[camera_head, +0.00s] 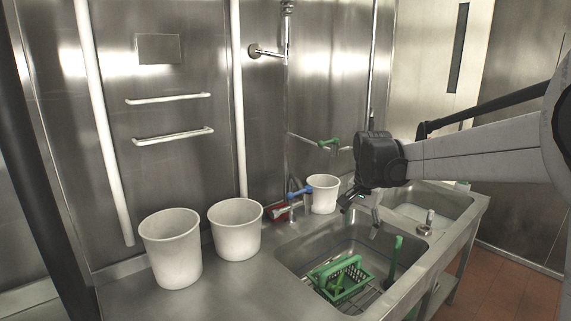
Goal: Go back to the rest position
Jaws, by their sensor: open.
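My gripper (361,217) hangs from the black wrist at the end of my arm, which reaches in from the right. It is over the back right part of the near sink basin (300,248), with its fingers spread apart and pointing down. Nothing shows between the fingers. A green basket (341,279) with a handle sits inside the basin, below and left of the gripper and apart from it. A green-handled upright tool (393,260) stands in the basin, right of the basket.
White buckets (171,250) (235,229) stand on the steel counter at left; a smaller white bucket (323,194) is behind the sink. A blue-handled tap (299,193) and a green-handled tap (329,143) are near the wall. A second basin (450,203) lies right. Open air is above the counter.

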